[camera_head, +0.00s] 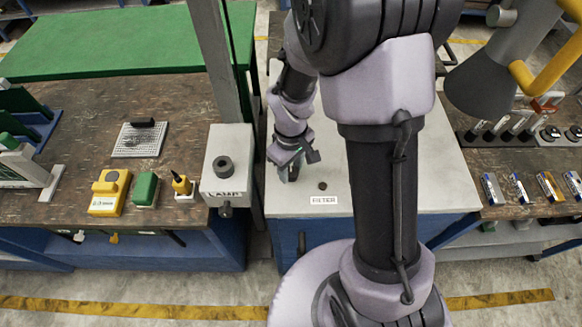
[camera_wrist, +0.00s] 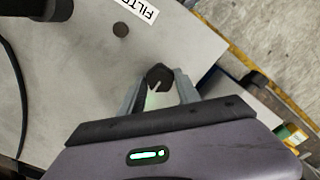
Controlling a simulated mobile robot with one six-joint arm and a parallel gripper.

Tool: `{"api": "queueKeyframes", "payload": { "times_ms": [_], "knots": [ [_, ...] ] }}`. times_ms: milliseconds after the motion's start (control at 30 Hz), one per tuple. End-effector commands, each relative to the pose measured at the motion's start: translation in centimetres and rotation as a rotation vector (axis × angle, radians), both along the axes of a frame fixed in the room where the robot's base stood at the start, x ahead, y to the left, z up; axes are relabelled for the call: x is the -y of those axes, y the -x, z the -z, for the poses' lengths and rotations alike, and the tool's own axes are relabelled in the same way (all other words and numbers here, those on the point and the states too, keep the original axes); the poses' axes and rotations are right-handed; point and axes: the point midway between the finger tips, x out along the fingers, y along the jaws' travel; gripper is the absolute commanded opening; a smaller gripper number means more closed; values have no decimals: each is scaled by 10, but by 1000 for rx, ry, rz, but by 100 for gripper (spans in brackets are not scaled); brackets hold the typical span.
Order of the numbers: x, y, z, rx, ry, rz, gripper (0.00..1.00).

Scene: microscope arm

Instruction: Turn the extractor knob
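My gripper (camera_head: 288,172) is low over the light grey tabletop, left of the FILTER label. In the wrist view its two grey fingers (camera_wrist: 160,88) stand apart on either side of a dark, faceted knob-like piece (camera_wrist: 158,76) with a pale part below it. The fingers look very close to this piece, but I cannot tell whether they grip it. In the head view the gripper hides it. No marking names it as the extractor knob. A separate small dark disc (camera_head: 322,186) lies to the right of the gripper; it also shows in the wrist view (camera_wrist: 120,29).
The FILTER label (camera_head: 324,200) is at the table's front edge. A grey box (camera_head: 240,148) with dark knobs on its top and front stands left of my gripper. A grey hood (camera_head: 482,84) on a yellow pipe hangs at the right.

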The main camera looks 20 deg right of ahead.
Motion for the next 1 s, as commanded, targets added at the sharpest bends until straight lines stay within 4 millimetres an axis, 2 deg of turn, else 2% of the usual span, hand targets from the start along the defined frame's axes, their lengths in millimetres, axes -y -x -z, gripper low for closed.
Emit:
{"api": "queueKeyframes", "payload": {
  "times_ms": [33, 100, 367, 467, 567, 800, 900, 1000],
  "knots": [
    [0, 0, 0, 0, 0, 0, 50],
    [0, 0, 0, 0, 0, 1, 59],
    [0, 1, 0, -1, 0, 2, 59],
    [0, 0, -9, 0, 0, 2, 59],
    [0, 0, -32, 2, 0, 1, 59],
    [0, -1, -113, 4, 0, 2, 59],
    [0, 0, -141, 2, 0, 2, 59],
    [0, 0, -160, 2, 0, 1, 59]
  ]
}}
